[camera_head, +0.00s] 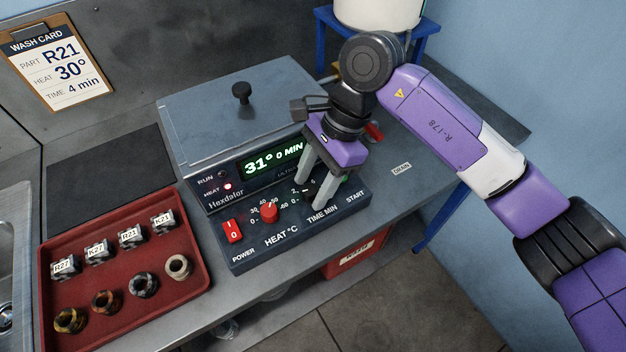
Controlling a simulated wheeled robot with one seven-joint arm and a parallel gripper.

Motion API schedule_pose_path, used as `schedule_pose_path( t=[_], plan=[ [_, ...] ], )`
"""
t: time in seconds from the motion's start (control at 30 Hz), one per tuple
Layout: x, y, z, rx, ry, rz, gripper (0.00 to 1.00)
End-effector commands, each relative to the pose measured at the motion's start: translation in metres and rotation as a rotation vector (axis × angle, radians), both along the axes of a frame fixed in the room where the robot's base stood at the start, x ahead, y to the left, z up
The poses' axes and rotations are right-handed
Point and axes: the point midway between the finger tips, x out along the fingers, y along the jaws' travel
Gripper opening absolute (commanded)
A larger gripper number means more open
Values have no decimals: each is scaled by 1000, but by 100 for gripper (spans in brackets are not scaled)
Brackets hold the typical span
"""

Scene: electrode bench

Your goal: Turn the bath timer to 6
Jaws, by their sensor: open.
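The bath (230,120) is a grey lidded unit on the bench, with a sloped dark control panel in front. Its display (273,158) reads 31° and 0 MIN. The timer knob, above the TIME MIN label (322,213), is mostly hidden by my gripper's fingers. My gripper (315,194) points down at this part of the panel with its two grey fingers apart, one on each side of the knob's place. I cannot tell whether they touch the knob. The red heat knob (269,211) is to the left of my gripper.
A red power switch (233,230) is at the panel's left. A red tray (125,313) holds labelled blocks and several rings at left. The wash card (60,65) reads R21, 30°, 4 min. A white container (378,12) stands behind my arm. The bench is clear near the DRAIN label (401,169).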

Motion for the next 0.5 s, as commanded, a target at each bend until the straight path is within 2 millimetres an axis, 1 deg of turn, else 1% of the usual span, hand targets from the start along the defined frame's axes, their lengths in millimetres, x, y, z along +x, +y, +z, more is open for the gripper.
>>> schedule_pose_path(
  t=[0.07,0.1,0.17,0.2,0.33,0.37,0.5],
  plan=[
    [0,0,0,0,0,0,50],
    [0,0,0,0,0,0,48],
    [0,0,0,0,0,0,36],
    [0,0,0,0,0,0,29],
    [0,0,0,0,0,0,3],
    [0,0,0,-1,1,0,0],
    [0,0,0,0,1,-2,0]
  ],
)
